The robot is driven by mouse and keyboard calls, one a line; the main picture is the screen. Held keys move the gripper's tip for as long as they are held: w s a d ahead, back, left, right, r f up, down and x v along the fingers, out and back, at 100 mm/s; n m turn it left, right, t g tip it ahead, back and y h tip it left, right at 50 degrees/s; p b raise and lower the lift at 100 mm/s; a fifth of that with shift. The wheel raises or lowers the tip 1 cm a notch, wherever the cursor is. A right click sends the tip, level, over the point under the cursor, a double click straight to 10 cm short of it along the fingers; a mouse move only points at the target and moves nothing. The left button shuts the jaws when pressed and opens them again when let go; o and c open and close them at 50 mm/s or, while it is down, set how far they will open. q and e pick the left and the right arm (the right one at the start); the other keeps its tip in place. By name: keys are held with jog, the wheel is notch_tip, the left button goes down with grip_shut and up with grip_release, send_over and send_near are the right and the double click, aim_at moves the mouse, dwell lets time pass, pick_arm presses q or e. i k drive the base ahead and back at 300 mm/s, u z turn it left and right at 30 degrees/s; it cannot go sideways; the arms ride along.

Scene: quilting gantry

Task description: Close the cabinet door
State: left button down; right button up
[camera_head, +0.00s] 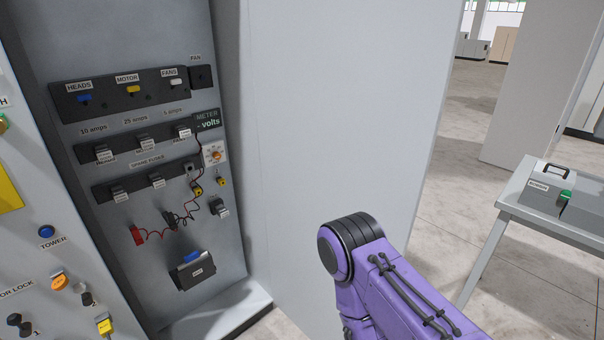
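The cabinet (150,40) stands open at the left, its inner back panel of switches and fuses in plain sight. A tall plain light-grey panel (330,120), which looks like the cabinet door swung open, stands at the right side of the opening. No handle shows on the face I see. A purple and black link of my arm comes in at the bottom right, in front of the panel's lower part. I cannot tell whether it touches the panel. Neither gripper is in view.
A control panel (35,220) with buttons and knobs borders the opening on the left. A pale table (520,205) with a grey toolbox (545,192) stands at the right. A large grey partition (540,80) is behind. Concrete floor (450,190) is clear between them.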

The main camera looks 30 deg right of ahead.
aim_at(350, 96)
jog(key=u, duration=2.75)
jog(key=k, duration=2.95)
jog(key=z, duration=1.85)
jog(key=i, duration=1)
jog(key=u, duration=0.05)
